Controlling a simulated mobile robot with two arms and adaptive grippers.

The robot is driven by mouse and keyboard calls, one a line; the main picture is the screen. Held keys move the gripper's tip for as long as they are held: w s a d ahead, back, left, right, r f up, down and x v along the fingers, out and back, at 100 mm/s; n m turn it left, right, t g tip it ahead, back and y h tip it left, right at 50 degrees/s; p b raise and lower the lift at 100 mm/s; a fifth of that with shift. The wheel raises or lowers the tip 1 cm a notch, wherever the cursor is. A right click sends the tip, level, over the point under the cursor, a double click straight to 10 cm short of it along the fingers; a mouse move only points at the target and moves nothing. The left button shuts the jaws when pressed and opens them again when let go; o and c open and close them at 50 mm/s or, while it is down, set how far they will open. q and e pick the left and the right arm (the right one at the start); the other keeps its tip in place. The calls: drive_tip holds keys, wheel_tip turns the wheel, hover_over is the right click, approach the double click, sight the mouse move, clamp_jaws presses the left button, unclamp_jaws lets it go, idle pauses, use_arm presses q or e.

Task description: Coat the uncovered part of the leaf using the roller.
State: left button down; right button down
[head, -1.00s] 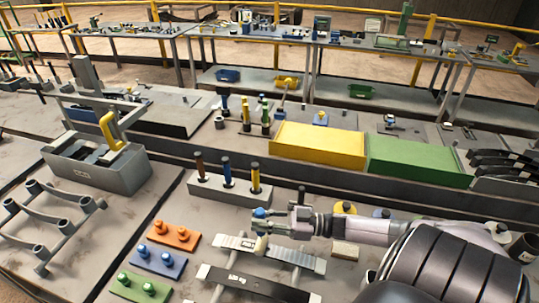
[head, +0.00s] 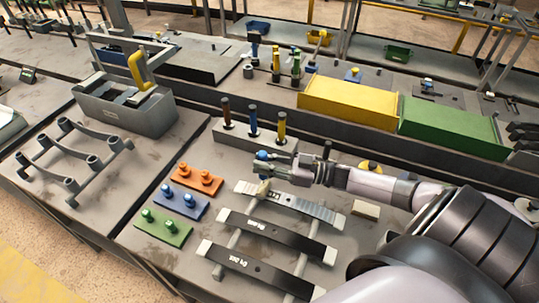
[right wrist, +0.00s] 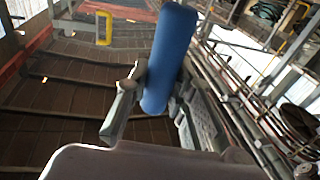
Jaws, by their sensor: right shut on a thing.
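The leaf (head: 300,203) is a light grey strip with darker patches, lying across a rack as the topmost of several strips. My right gripper (head: 268,169) is above the leaf's left part. It is shut on the blue handle of a roller, which shows between the fingers in the right wrist view (right wrist: 168,60). The roller's cream head (head: 264,189) hangs below the gripper at the leaf's left part; I cannot tell whether it touches. The covered and uncovered parts are too small to tell apart surely. My left gripper is not in view.
Two black labelled strips (head: 255,225) lie nearer on the rack. Orange (head: 197,180), blue (head: 180,203) and green (head: 163,229) pegged plates stand left. A grey block with upright handles (head: 240,138) stands behind. Yellow (head: 345,105) and green (head: 449,127) bins stand farther back.

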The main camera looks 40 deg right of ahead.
drive_tip(key=shift+w+a+f+b, duration=0.15)
drive_tip(key=shift+w+a+b, duration=0.2)
drive_tip(key=shift+w, duration=0.1)
drive_tip(key=w+a+f+b, duration=0.1)
drive_tip(key=w+a+b, duration=0.2)
drive_tip(key=w, duration=0.3)
drive_tip(key=shift+a+b, duration=0.25)
drive_tip(key=shift+b, duration=0.05)
drive_tip(key=shift+r+p, duration=2.6)
drive_tip(key=shift+r, duration=0.45)
